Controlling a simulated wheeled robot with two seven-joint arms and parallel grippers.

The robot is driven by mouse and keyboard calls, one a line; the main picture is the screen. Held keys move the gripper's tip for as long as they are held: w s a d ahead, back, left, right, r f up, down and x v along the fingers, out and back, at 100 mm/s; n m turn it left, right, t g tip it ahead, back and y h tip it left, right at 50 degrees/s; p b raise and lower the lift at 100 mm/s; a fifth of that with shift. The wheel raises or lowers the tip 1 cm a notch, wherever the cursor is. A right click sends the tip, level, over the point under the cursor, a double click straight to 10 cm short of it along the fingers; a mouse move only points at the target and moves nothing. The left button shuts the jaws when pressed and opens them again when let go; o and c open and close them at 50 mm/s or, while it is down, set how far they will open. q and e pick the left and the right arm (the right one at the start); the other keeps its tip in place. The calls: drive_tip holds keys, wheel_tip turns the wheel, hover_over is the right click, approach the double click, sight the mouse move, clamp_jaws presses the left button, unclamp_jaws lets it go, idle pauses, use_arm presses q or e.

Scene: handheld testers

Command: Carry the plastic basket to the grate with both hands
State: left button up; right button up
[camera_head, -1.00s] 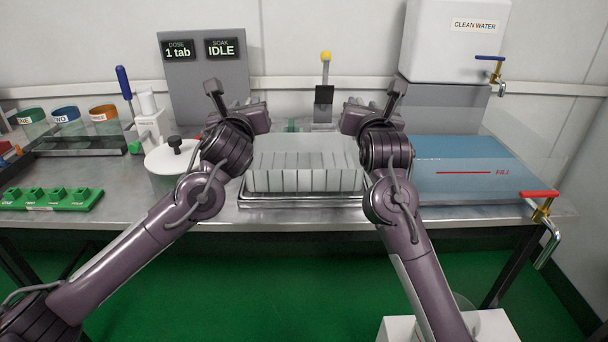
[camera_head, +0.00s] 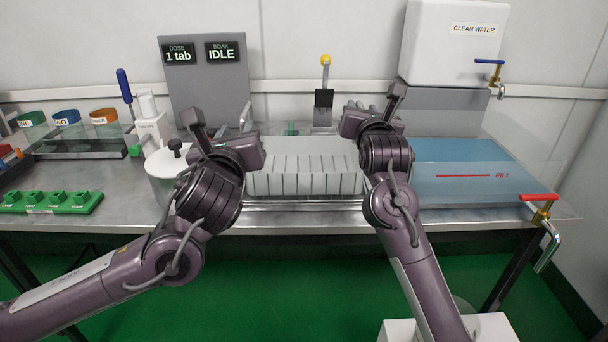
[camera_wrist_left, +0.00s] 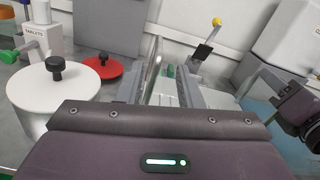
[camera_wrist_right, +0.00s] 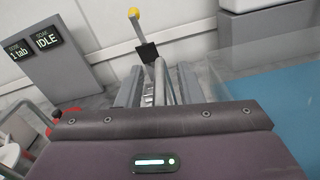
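The plastic basket (camera_head: 305,180), whitish with slotted compartments, sits at the middle of the bench. A shiny metal tray-like rim (camera_head: 300,206) shows beneath its front; I cannot tell whether this is the grate. My left gripper (camera_head: 247,118) is at the basket's left end; in the left wrist view (camera_wrist_left: 163,80) its fingers are apart, with a thin upright metal bar near the left finger. My right gripper (camera_head: 362,108) is at the right rear of the basket, largely hidden by its wrist. In the right wrist view (camera_wrist_right: 160,88) its fingers stand apart with a metal bar between them.
A blue-bottomed basin (camera_head: 465,172) marked FILL lies to the right, with a red-handled tap (camera_head: 540,205) in front. A white lidded pot (camera_head: 165,165) stands close to my left arm. Behind are a grey display panel (camera_head: 205,85) and a yellow-knobbed lever (camera_head: 325,75).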

drive_tip(key=s, duration=1.2)
drive_tip(key=shift+d, duration=0.15)
drive_tip(key=shift+f, duration=0.1)
